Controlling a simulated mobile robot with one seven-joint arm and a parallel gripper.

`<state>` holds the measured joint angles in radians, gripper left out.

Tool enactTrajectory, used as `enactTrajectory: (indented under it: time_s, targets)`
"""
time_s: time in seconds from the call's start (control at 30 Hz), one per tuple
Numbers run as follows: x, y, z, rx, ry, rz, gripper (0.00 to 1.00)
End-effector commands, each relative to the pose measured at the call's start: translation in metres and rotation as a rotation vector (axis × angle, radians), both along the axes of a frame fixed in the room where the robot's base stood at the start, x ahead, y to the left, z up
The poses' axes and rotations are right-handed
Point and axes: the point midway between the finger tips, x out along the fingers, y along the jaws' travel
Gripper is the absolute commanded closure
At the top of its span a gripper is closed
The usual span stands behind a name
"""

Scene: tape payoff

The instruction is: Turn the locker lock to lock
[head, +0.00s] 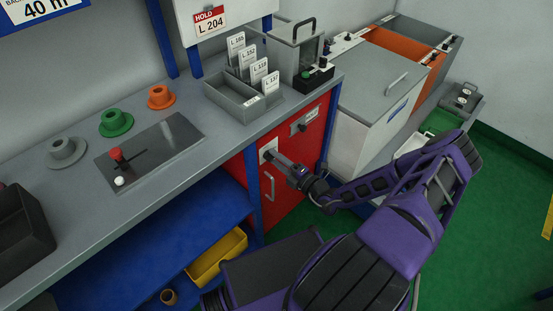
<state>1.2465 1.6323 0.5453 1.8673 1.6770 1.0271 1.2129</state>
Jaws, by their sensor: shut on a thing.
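The red locker (285,190) is built in under the right end of the grey bench, and its door looks closed. A pale lock plate (267,145) is on the upper left of the door. My gripper (271,157) reaches in from the right and is shut on the locker lock at this plate. The fingers hide most of the lock, so I cannot tell which way it is turned. A grey pull handle (269,187) is below the lock, apart from my gripper.
A label plate with a dark knob (304,126) is on the red front to the right. The bench top (60,205) above carries coloured knobs, a lever plate and a card tray (243,98). White and orange bins stand at the right. Green floor is open at the far right.

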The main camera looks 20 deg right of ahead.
Motion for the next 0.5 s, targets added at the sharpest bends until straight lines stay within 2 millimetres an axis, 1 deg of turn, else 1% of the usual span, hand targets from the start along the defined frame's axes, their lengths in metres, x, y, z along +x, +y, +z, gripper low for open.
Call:
enactTrajectory:
  time_s: [0.37,0.4,0.5]
  targets:
    - [-0.0004,0.0009,-0.0004,0.004,0.003,0.002,1.0]
    - [-0.0003,0.0008,-0.0004,0.004,0.003,0.002,0.55]
    - [-0.0003,0.0007,-0.0003,0.004,0.003,0.001,0.54]
